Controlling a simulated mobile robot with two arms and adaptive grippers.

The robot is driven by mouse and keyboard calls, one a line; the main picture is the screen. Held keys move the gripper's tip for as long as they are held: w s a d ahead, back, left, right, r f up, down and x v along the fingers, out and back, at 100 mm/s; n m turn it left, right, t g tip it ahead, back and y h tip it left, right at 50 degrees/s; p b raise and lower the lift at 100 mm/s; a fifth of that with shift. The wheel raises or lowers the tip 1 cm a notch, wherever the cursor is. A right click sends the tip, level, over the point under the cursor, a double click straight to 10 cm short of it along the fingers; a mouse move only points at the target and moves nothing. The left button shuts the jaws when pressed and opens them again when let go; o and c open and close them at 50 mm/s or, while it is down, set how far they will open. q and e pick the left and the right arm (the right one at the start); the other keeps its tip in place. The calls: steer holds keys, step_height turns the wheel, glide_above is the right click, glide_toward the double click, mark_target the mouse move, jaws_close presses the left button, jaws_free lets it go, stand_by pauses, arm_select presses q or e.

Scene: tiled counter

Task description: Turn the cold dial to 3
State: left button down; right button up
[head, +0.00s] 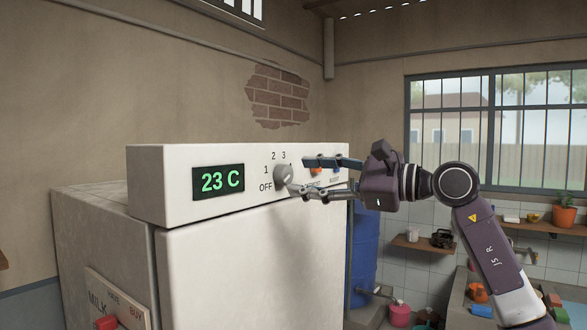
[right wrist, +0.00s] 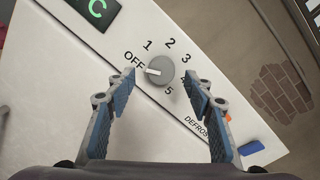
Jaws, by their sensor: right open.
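The cold dial (head: 284,176) is a round grey knob on the white front panel of the fridge (head: 150,190), right of a green display reading 23 C. In the right wrist view the dial (right wrist: 162,68) has a white pointer mark directed towards OFF, with the numbers 1, 2, 3 and 5 readable around it. My right gripper (head: 300,176) is open in front of the dial. In the right wrist view its two fingertips (right wrist: 161,77) stand apart on either side of the dial, with gaps visible. I cannot tell their exact distance from the panel. My left gripper is not in view.
A blue button (right wrist: 252,147) and an orange one (right wrist: 228,117) sit right of the dial near the DEFROST label. A blue barrel (head: 362,255) stands right of the fridge. A note board (head: 118,298) hangs on the fridge's side.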

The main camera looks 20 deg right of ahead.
mark_target(290, 176)
steer(key=p+x, duration=0.1)
steer(key=x, duration=0.2)
steer(key=shift+w+d, duration=0.15)
steer(key=shift+d, duration=0.05)
steer(key=shift+a+f, duration=0.1)
steer(key=shift+a, duration=0.1)
steer(key=shift+d, duration=0.1)
steer(key=c, duration=1.2)
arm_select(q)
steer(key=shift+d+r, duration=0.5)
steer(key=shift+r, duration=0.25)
arm_select(e)
steer(key=shift+o, duration=0.2)
